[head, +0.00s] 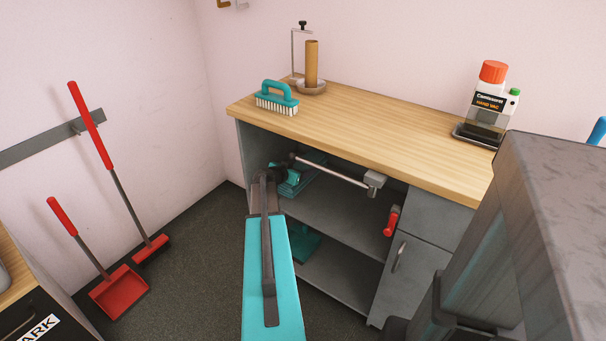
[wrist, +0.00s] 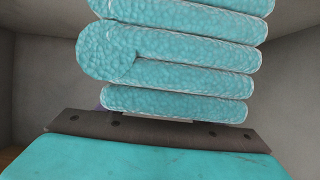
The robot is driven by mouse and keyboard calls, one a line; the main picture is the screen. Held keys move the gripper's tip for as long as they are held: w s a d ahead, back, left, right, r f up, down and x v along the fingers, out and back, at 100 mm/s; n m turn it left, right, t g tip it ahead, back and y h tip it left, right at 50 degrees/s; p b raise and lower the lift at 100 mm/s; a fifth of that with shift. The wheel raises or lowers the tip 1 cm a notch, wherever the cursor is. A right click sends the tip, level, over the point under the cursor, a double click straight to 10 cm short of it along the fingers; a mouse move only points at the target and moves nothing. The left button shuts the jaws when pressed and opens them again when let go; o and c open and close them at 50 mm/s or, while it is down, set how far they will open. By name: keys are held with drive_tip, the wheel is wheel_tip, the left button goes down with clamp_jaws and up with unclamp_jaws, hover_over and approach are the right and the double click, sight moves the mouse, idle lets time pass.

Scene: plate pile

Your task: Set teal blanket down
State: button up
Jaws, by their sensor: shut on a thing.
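The teal blanket (wrist: 175,55) is folded into several stacked layers and fills the upper middle of the wrist view. My gripper (wrist: 155,118) is shut on it at its lower edge. The gripper's fingertips are hidden by the blanket and the dark bar. In the head view my arm reaches to the open cabinet (head: 340,215), with its end at the upper compartment. Teal shapes show there, small and partly hidden, and I cannot tell blanket from gripper. I cannot tell whether the blanket touches the shelf.
Grey walls flank the blanket in the wrist view.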

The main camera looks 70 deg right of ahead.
sight(287, 189)
drive_tip(key=shift+s+d, duration=0.1)
drive_tip(key=shift+d, duration=0.6)
drive_tip(key=shift+f, duration=0.1)
drive_tip(key=shift+f, duration=1.65)
drive_tip(key=shift+f, duration=0.15)
drive_tip(key=o, duration=1.5)
drive_tip(key=v, duration=1.2)
